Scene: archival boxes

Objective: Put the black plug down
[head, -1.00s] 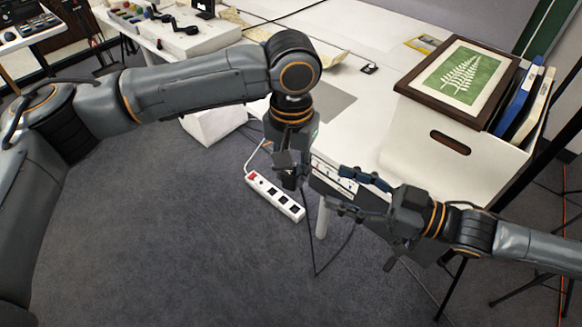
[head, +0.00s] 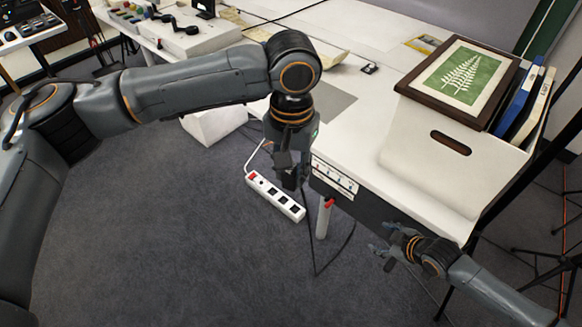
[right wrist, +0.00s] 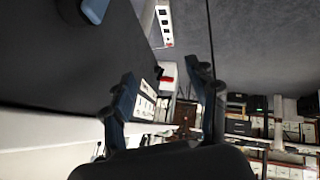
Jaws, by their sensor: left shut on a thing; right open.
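My left gripper (head: 291,183) points down beside the table edge, just above the right part of the white power strip (head: 275,195). It is shut on a dark thing, taken as the black plug, which blends with the fingers. A thin black cable (head: 313,245) hangs from there in a loop to the floor and back up beneath the table. My right gripper (head: 380,254) is open and empty, low beside the table's front panel. Its spread fingers also show in the right wrist view (right wrist: 170,95).
The white table (head: 370,140) carries an open box (head: 430,165) with a framed fern picture (head: 463,76) and binders. A red piece (head: 329,203) shows at the table leg below a labelled panel (head: 334,177). Tripod legs stand at right. Carpet at left is clear.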

